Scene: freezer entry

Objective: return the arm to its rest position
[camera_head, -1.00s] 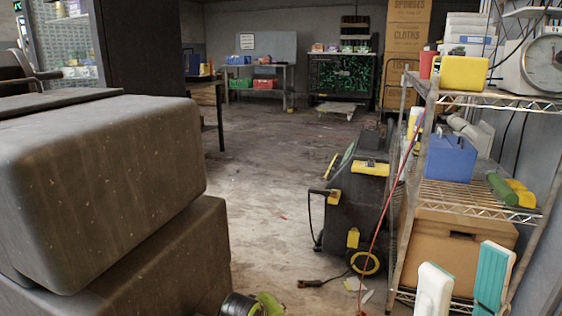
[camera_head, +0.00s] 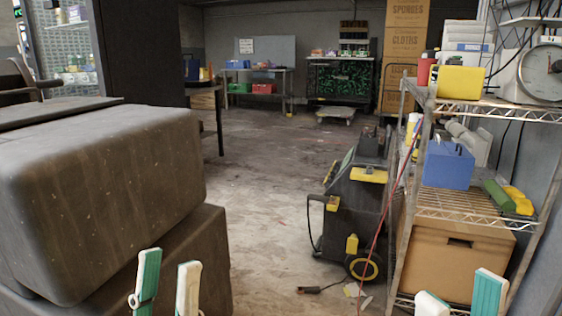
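My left gripper (camera_head: 168,280) shows at the bottom edge, left of centre, in front of the dark bench-like blocks. Its two teal-and-white fingers point up with a gap between them, open and empty. My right gripper (camera_head: 461,295) shows at the bottom right, in front of the wire shelf's lower part. Its two fingers are well apart, with nothing held between them. Only the finger ends of both grippers show; the rest of both arms is below the picture.
The dark stacked blocks (camera_head: 100,190) fill the left side. A wire shelf (camera_head: 470,213) stands close on the right, with a cardboard box (camera_head: 455,262), a blue box (camera_head: 447,165) and a yellow item (camera_head: 460,81). A black wheeled machine (camera_head: 350,215) stands beside it. Bare floor (camera_head: 265,165) lies between.

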